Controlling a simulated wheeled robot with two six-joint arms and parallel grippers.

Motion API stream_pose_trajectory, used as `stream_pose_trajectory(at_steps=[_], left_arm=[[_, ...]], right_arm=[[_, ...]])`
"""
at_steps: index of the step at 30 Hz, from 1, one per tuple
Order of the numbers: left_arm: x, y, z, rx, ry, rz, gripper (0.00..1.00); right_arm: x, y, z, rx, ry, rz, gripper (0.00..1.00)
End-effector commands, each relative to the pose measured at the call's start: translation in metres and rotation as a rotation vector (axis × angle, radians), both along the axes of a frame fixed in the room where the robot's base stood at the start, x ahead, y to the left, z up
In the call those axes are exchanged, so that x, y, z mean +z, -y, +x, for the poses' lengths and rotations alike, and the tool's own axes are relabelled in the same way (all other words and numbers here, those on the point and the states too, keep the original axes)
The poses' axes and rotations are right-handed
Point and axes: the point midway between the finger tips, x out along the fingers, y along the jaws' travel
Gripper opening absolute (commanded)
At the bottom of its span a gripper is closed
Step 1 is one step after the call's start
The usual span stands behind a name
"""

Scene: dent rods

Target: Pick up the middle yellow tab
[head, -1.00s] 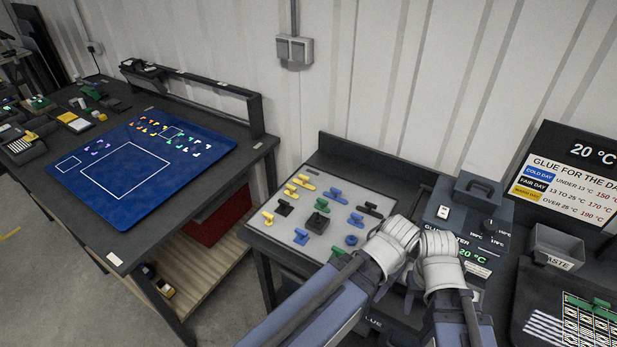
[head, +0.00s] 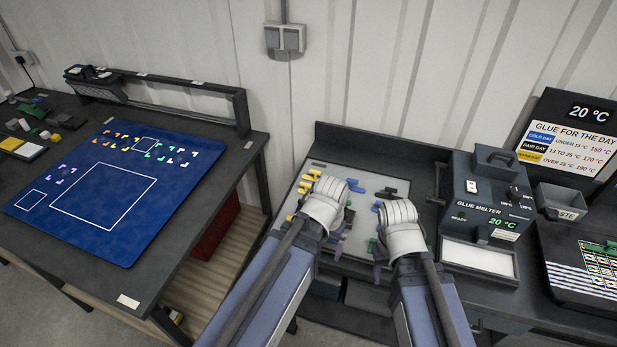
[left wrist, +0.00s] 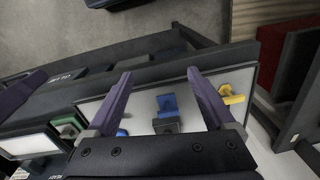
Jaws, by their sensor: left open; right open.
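Several yellow tabs (head: 305,187) sit along the left edge of the pale tray (head: 345,175), partly hidden by my left wrist, so I cannot make out the middle one exactly. One yellow tab (left wrist: 232,95) shows in the left wrist view, just outside the right finger. My left gripper (left wrist: 158,73) is open and empty over the tray. A blue tab (left wrist: 167,104) and a dark block (left wrist: 167,126) lie in view between its fingers, apart from them. My right gripper (head: 378,252) is open over the tray's right side, largely hidden by its wrist.
The glue melter (head: 485,205) stands right of the tray, with a waste bin (head: 562,203) beyond it. Dark tabs (head: 387,193) lie at the tray's back. A table with a blue mat (head: 150,215) is at the left, across a gap.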

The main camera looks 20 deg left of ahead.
Motion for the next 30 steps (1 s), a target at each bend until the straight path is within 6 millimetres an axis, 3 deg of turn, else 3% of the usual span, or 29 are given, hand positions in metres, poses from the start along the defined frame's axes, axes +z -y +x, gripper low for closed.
stream_pose_trajectory(at_steps=[2,4,6,9,12,15,19,25,30], left_arm=[[-0.004,-0.027,0.021,0.074,0.029,-0.024,0.88],[-0.004,-0.047,0.055,0.121,0.071,-0.047,0.88],[-0.003,-0.067,0.114,0.142,0.133,-0.067,0.88],[0.000,-0.086,0.185,0.136,0.216,-0.082,0.88],[0.005,-0.101,0.243,0.123,0.287,-0.088,0.88],[0.008,-0.114,0.283,0.112,0.339,-0.090,0.88],[0.011,-0.122,0.306,0.104,0.374,-0.088,0.88],[0.009,-0.123,0.308,0.102,0.381,-0.089,0.88],[-0.006,-0.122,0.313,0.101,0.380,-0.088,0.88]], right_arm=[[-0.004,0.000,0.000,0.000,0.000,0.000,0.50],[-0.005,0.000,0.000,0.000,0.000,0.000,0.50],[-0.005,0.000,0.000,0.000,0.000,0.000,0.50],[-0.005,0.000,0.000,0.000,0.000,0.000,0.50],[-0.005,0.000,0.000,0.000,0.000,0.000,0.50],[-0.005,0.000,0.000,0.000,0.000,0.000,0.50],[-0.005,0.000,0.000,0.000,0.000,0.000,0.50],[-0.008,0.000,0.000,0.000,0.000,0.000,0.50],[-0.022,0.000,0.000,-0.001,0.000,0.000,0.50]])
